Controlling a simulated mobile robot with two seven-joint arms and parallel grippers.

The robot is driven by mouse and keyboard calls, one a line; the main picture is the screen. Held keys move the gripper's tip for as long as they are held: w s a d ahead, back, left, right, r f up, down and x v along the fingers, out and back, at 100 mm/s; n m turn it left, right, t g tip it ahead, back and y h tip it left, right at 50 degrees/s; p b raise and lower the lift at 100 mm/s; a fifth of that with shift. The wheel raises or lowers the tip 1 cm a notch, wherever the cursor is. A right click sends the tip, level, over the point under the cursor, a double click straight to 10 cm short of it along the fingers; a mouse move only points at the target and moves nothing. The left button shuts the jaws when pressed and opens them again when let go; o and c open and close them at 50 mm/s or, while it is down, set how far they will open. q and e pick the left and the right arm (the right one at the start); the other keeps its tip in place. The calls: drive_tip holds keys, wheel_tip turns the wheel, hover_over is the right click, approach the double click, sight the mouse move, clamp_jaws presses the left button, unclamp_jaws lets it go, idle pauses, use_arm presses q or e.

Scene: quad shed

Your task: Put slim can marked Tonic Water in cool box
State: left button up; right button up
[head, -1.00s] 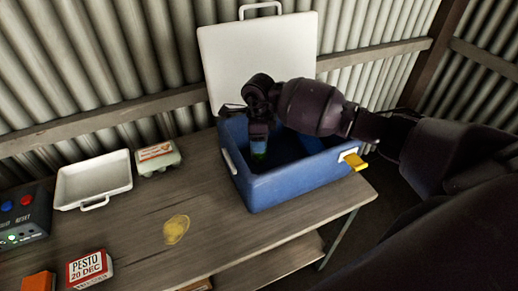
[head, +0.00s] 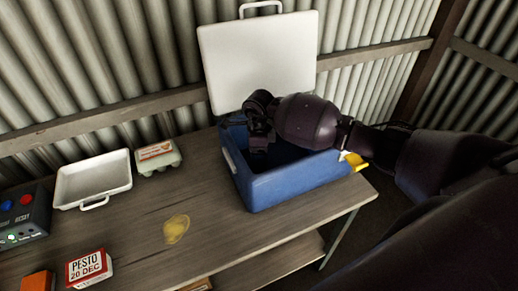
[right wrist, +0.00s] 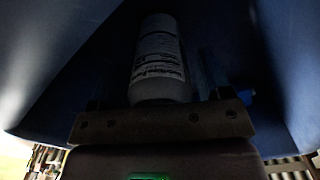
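The blue cool box (head: 290,187) stands open on the bench in the head view, its white lid (head: 258,62) raised against the wall. My right gripper (head: 258,150) reaches down inside it, fingertips mostly hidden by the box and my arm. In the dark right wrist view, a slim can (right wrist: 160,60) with a pale printed label lies directly ahead of my right gripper (right wrist: 160,100), between blue box walls. Its brand name cannot be read. Whether the fingers press on the can is too dark to tell. My left gripper is not in view.
A yellow stain (head: 176,229) marks the bench.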

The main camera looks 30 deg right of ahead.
drive_tip(key=shift+o, duration=0.6)
wheel_tip(320, 180, up, 11)
drive_tip(key=shift+r, duration=0.7)
drive_tip(key=shift+f, duration=0.1)
